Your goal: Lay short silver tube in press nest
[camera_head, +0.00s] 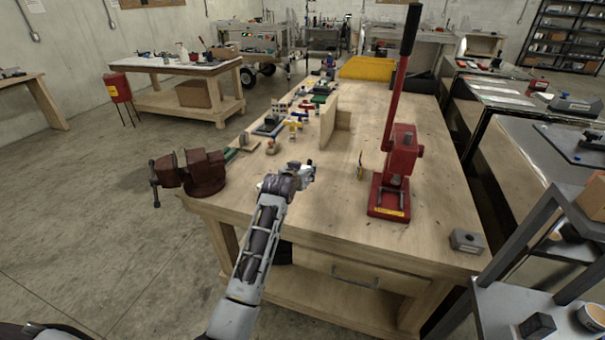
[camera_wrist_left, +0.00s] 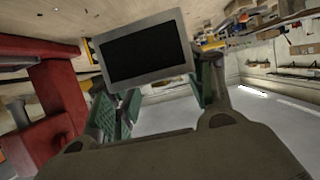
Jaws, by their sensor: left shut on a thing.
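My left gripper (camera_head: 301,172) is above the front middle of the wooden bench, left of the red lever press. In the left wrist view its green-padded fingers (camera_wrist_left: 160,100) are shut on the short silver tube (camera_wrist_left: 184,71). The tube is a rectangular grey rim around a dark opening, seen end-on. In the head view the tube is too small to tell from the fingers. The red press (camera_head: 402,152) stands upright on its base (camera_head: 389,198); it also shows in the left wrist view (camera_wrist_left: 60,95). I cannot make out the nest clearly. My right gripper is not in view.
A dark red vise (camera_head: 203,172) is at the bench's left corner. A grey block (camera_head: 467,241) sits at the front right corner. An upright wooden board (camera_head: 328,122) and several small parts are behind my gripper. A small yellow item (camera_head: 360,168) stands left of the press.

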